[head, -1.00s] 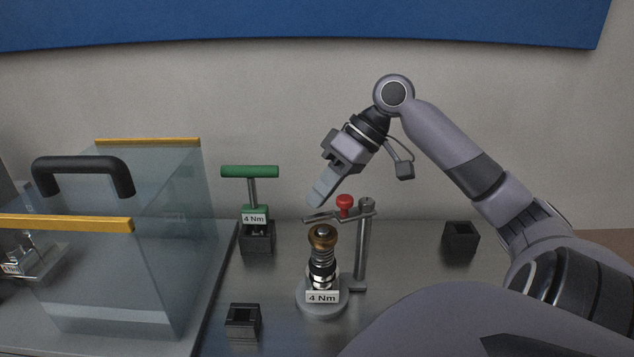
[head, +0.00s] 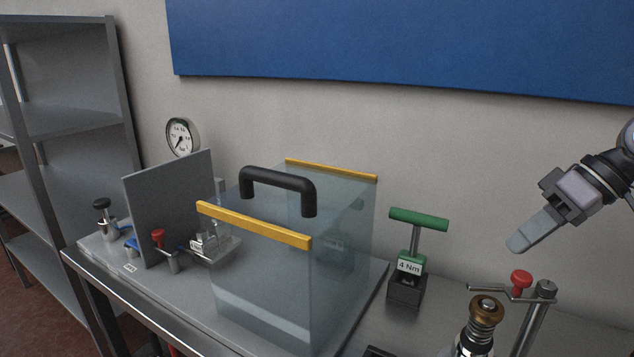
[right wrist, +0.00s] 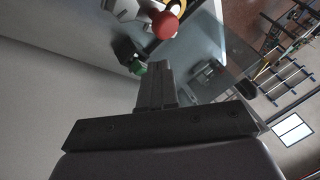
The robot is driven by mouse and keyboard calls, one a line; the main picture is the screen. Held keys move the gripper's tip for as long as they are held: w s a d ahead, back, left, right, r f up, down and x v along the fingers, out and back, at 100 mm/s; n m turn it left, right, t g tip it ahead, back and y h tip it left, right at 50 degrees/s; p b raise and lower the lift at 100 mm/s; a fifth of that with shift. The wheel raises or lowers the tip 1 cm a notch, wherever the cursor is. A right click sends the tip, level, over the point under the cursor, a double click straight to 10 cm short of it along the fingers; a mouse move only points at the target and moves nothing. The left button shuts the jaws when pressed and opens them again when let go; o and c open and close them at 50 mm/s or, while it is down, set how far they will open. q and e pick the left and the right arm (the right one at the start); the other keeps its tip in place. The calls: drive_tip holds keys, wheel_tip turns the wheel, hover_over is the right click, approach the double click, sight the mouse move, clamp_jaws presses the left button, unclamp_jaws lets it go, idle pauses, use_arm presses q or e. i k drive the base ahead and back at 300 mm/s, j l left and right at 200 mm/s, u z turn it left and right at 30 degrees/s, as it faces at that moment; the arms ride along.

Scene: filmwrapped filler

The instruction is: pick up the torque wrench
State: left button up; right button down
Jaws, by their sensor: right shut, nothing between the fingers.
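The torque wrench (head: 417,220) has a green T-shaped handle, a metal shaft and a "4 Nm" label. It stands upright in a black square holder (head: 406,289) on the bench, right of the clear guard. Part of its green shows in the right wrist view (right wrist: 138,68), just beyond the fingers. My right gripper (head: 517,245) is shut and empty, in the air to the right of the wrench and above the red knob, apart from both. In the right wrist view its closed fingers (right wrist: 155,85) point toward the bench. My left gripper is not in view.
A clear box guard (head: 260,300) with yellow edges and a black handle stands left of the wrench. A post with a red knob (head: 521,280) and a brass-topped fitting (head: 486,308) stand to the right. A gauge (head: 182,136) and grey shelves (head: 70,122) are farther left.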

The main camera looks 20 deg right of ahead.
sight(412, 263)
drive_tip(key=k+j, duration=0.15)
drive_tip(key=k, duration=0.6)
drive_tip(key=k+j, duration=0.15)
drive_tip(key=k, duration=0.6)
